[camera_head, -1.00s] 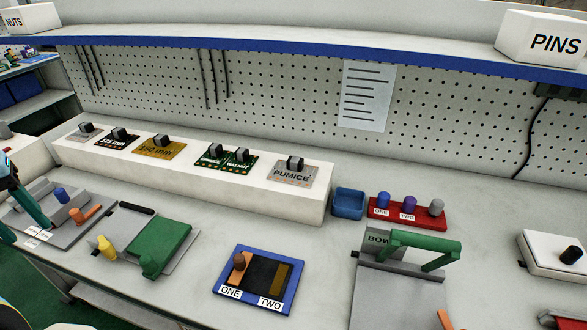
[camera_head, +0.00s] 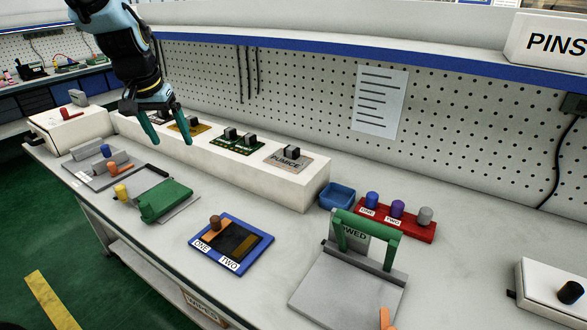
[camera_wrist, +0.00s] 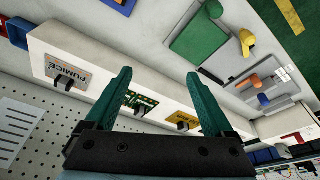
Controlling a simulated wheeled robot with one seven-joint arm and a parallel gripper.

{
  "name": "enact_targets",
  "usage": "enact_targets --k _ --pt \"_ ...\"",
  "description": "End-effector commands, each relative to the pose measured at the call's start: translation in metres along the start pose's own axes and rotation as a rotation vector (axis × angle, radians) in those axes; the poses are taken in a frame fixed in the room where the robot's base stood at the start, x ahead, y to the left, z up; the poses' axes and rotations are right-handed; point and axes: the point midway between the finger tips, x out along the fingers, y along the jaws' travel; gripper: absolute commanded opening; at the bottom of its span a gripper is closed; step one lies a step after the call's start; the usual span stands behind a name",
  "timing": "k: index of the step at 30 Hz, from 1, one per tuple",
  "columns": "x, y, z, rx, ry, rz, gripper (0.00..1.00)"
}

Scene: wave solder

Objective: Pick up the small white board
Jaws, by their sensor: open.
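My gripper (camera_head: 171,139) is open and empty, pointing down near the left part of the long white riser (camera_head: 310,192). The wrist view shows its two green fingers (camera_wrist: 157,76) apart, with nothing between them. The gold board (camera_wrist: 181,119) also shows in the wrist view.
In front of the riser are a grey fixture with a green block (camera_head: 165,200), a blue-framed tray (camera_head: 262,250) and a grey stand with a green handle (camera_head: 345,290). A blue bin (camera_head: 337,196) and red peg rack (camera_head: 408,225) stand right. A pegboard rises behind.

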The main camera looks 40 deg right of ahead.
Motion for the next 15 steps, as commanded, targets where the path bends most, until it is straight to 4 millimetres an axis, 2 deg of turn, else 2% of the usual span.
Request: enact_targets --k 1,3,6,7,10,12,15 --pt "0.019 0.041 -0.028 0.100 0.017 0.029 0.88" --pt "0.030 0.092 -0.059 0.218 0.042 0.065 0.88" --pt "0.039 0.157 -0.087 0.351 0.071 0.109 0.88" --pt "0.041 0.173 -0.093 0.383 0.078 0.120 0.88" --pt "0.044 0.213 -0.104 0.459 0.096 0.145 0.88" --pt "0.046 0.229 -0.108 0.487 0.101 0.155 0.88" --pt "0.054 0.238 -0.110 0.502 0.103 0.161 0.88"
